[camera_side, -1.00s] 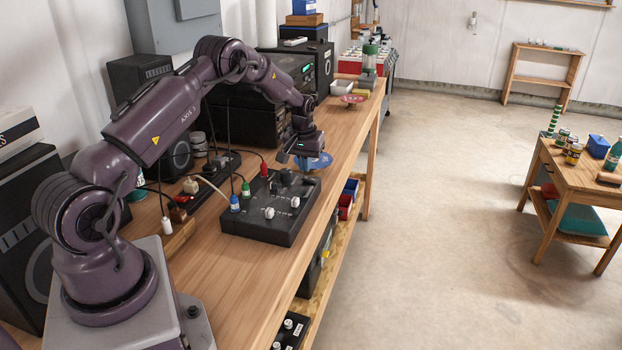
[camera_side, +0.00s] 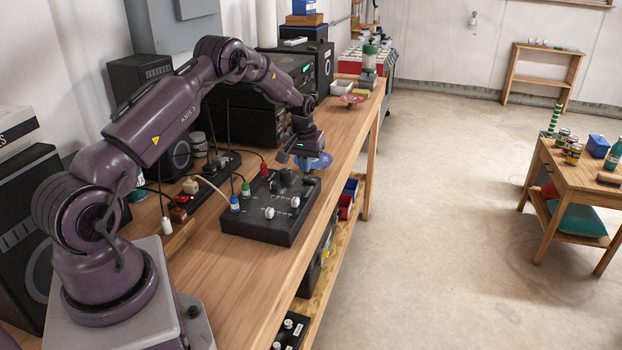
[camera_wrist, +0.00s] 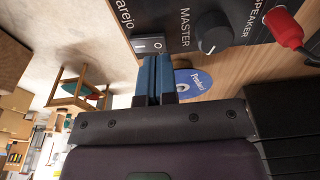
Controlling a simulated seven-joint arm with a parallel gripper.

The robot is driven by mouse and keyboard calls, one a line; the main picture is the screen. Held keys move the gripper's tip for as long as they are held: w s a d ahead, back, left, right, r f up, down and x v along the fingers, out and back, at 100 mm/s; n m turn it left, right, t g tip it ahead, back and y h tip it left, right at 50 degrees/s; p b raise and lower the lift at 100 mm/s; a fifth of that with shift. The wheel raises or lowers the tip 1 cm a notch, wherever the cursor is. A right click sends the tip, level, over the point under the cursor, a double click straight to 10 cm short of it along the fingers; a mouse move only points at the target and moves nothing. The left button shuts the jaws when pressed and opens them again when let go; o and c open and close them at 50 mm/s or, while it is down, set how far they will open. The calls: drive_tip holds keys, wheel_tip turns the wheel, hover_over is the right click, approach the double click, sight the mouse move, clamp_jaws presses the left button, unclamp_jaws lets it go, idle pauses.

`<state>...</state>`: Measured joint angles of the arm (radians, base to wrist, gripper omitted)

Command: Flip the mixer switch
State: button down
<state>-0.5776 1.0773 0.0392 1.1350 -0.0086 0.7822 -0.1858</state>
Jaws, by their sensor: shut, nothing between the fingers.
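The black mixer (camera_side: 262,229) lies on the wooden bench with knobs and plugged cables on its top. In the wrist view its rocker switch (camera_wrist: 149,45), marked with a line and a circle, sits at the panel edge near the MASTER knob (camera_wrist: 213,32). My gripper (camera_wrist: 157,58) has its blue fingers shut together with nothing between them. The fingertips are right by the switch's lower edge in that view; I cannot tell whether they touch it. In the side view my gripper (camera_side: 306,173) is over the mixer's far right corner, and the switch is hard to make out.
A red plug (camera_wrist: 284,28) with its cable and other plugs stand on the mixer's left side. A blue disc labelled "Product" (camera_wrist: 195,82) lies on the bench beyond the mixer. Speakers and black equipment line the wall. The bench in front of the mixer is clear.

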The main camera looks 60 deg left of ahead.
sight(305, 178)
drive_tip(key=shift+f, duration=1.2)
idle(0.7)
drive_tip(key=shift+r, duration=3.55)
drive_tip(key=shift+s+d+f, duration=0.1)
drive_tip(key=shift+s+f, duration=0.05)
drive_tip(key=shift+f, duration=0.05)
drive_tip(key=s+d, duration=0.1)
drive_tip(key=s+d+f+g, duration=0.1)
drive_tip(key=shift+s+m+h, duration=0.3)
drive_tip(key=shift+s, duration=0.1)
drive_tip(key=s+d+r+m, duration=0.2)
drive_tip(key=s+d+r, duration=0.2)
drive_tip(key=d+r, duration=0.35)
drive_tip(key=s+d+r+m, duration=0.2)
drive_tip(key=s+d+r, duration=0.2)
drive_tip(key=d+r, duration=0.4)
drive_tip(key=s+d+r+m+t, duration=0.2)
drive_tip(key=s+d+r, duration=0.2)
drive_tip(key=s+d, duration=0.3)
drive_tip(key=s+d+r+m+t, duration=0.2)
drive_tip(key=s+d+r+t, duration=0.1)
drive_tip(key=s+d, duration=0.4)
drive_tip(key=shift+s+r+h, duration=0.3)
drive_tip(key=shift+s+r, duration=0.3)
